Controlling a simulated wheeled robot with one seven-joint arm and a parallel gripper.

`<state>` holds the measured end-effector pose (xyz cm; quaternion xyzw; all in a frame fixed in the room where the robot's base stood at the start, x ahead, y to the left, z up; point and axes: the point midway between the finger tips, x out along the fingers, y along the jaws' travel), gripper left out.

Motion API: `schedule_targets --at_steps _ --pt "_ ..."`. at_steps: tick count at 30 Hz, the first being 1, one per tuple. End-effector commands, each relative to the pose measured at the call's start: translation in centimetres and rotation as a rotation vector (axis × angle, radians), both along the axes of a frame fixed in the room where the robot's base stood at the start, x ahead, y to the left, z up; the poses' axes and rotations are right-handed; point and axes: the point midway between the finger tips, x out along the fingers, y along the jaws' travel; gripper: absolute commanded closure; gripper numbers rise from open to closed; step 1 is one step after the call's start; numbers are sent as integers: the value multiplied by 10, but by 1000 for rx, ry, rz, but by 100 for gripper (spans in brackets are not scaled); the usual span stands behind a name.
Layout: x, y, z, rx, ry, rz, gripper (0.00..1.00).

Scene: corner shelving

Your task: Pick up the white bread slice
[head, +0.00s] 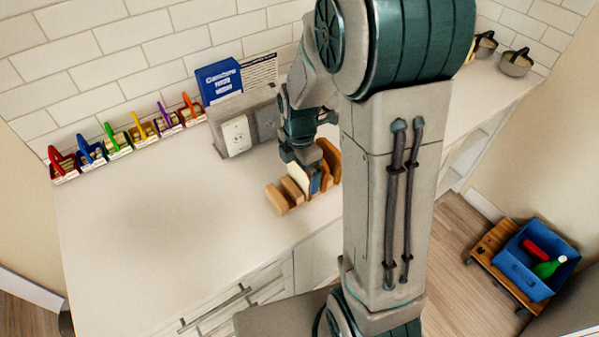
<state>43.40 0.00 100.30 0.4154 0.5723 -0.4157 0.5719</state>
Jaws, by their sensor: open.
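A wooden rack (278,199) stands on the counter left of my arm and holds several upright slices or boards. A narrow pale edge (305,171) in it, just below my gripper, may be the white bread slice; it is too small and covered to be sure. Tan pieces stand left of it, a blue piece (315,183) just right of it, and a brown piece (330,158) farther right. My gripper (301,161) points down over the rack and is open. It hides the tops of the middle pieces; I cannot tell whether its fingers straddle one or touch any.
Small coloured-handled baskets (118,142) line the wall at the left. A blue box (219,80) and a grey-white unit (236,135) stand behind the rack. Pots (515,63) are at the back right. A blue crate (537,262) sits on a wooden cart. The counter's left is clear.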

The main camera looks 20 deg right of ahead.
Motion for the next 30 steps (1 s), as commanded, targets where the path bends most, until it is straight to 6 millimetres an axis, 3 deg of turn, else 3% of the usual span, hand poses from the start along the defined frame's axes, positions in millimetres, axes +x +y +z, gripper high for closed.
schedule_targets --at_steps 5,12,15,16,25,30 --pt "0 0 -14 -2 0 0 0" --pt "0 0 -16 -2 -1 -1 0" --pt "0 0 -16 -2 -1 0 25" --pt "0 0 -16 -2 -1 0 27" --pt "0 0 -14 -1 -3 0 27" --pt "1 0 2 -1 -7 0 27"
